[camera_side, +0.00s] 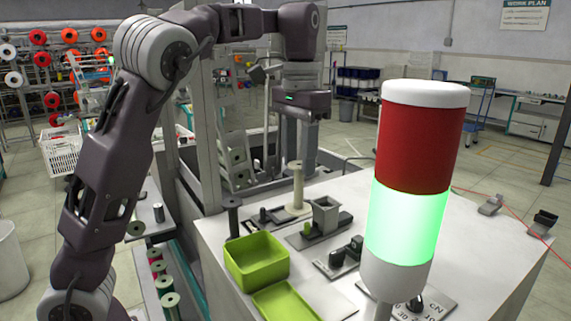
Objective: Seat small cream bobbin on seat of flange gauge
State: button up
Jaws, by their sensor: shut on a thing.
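The cream bobbin (297,187) stands upright, with a narrow core and a flange at each end. Its lower flange is at or just above a dark fixture plate on the white worktable (225,240); I cannot tell if it touches. My gripper (299,160) points straight down over the bobbin, shut on its upper end. The fingertips are small and hard to make out. The dark plate (265,217) beside the bobbin's foot carries small raised parts. I cannot tell for sure that it is the flange gauge, and its seat is not clearly visible.
A dark spool (232,215) is to the left. A green bin (256,262) and green tray (285,302) lie nearer.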

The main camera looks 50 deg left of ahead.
jog(key=w+a+f+n, duration=0.5)
jog(key=w+a+n, duration=0.1)
jog(key=w+a, duration=0.1)
jog(key=shift+w+a+f, duration=0.25)
jog(key=shift+a+f, duration=0.1)
jog(key=shift+a, duration=0.35)
jog(key=shift+f, duration=0.45)
dwell(1.1)
jog(key=o, duration=1.1)
jog(key=shift+r, duration=0.1)
